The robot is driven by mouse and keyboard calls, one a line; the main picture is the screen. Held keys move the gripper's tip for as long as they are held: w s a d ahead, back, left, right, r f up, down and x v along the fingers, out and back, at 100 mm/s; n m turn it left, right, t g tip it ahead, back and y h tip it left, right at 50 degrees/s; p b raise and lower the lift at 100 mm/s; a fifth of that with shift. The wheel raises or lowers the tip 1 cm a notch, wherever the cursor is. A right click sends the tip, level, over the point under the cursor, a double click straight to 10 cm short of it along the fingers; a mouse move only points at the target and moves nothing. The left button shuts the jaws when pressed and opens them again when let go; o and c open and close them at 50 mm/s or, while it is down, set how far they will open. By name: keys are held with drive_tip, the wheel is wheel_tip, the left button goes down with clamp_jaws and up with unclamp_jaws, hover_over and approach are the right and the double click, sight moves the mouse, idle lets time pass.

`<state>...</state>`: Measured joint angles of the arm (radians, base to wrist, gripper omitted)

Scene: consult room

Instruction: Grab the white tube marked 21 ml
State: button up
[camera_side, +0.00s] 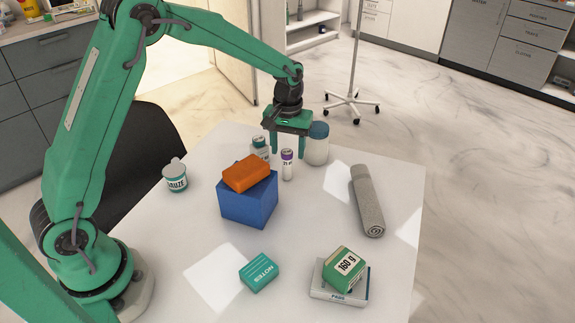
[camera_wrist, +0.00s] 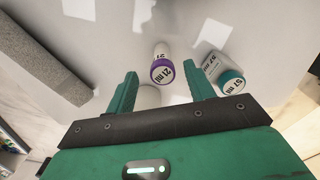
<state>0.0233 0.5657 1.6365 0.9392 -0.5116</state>
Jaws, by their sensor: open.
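The white tube with a purple cap (camera_side: 287,167) stands upright on the table near its far edge. In the wrist view, its purple-rimmed top (camera_wrist: 162,71) reads 21 ml. My gripper (camera_side: 288,155) is open and empty, pointing down above and behind the tube. In the wrist view, the tube appears between and just beyond my fingertips (camera_wrist: 161,68).
A white jar with a blue lid (camera_side: 318,150) stands right of my gripper. A blue box (camera_side: 248,207) bearing an orange block (camera_side: 246,173) is in front-left of the tube. A grey roll (camera_side: 366,200) lies right. The table (camera_side: 310,225) is clear in the middle.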

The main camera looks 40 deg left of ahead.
sight(287, 152)
drive_tip(key=shift+a+f, duration=0.2)
drive_tip(key=shift+f, duration=2.4)
drive_tip(key=c, duration=1)
drive_tip(key=shift+r, duration=0.15)
drive_tip(key=shift+r, duration=0.55)
drive_tip(key=r, duration=0.3)
drive_tip(key=shift+s+d+r, duration=0.1)
drive_tip(key=shift+d+r, duration=0.05)
drive_tip(key=shift+d, duration=0.15)
drive_tip(key=s+d+r, duration=0.2)
drive_tip(key=d, duration=0.1)
drive_tip(key=s+d+r, duration=0.2)
drive_tip(key=d, duration=0.1)
drive_tip(key=s+d+r, duration=0.2)
drive_tip(key=d, duration=0.1)
drive_tip(key=shift+d+r, duration=0.15)
drive_tip(key=shift+r, duration=0.05)
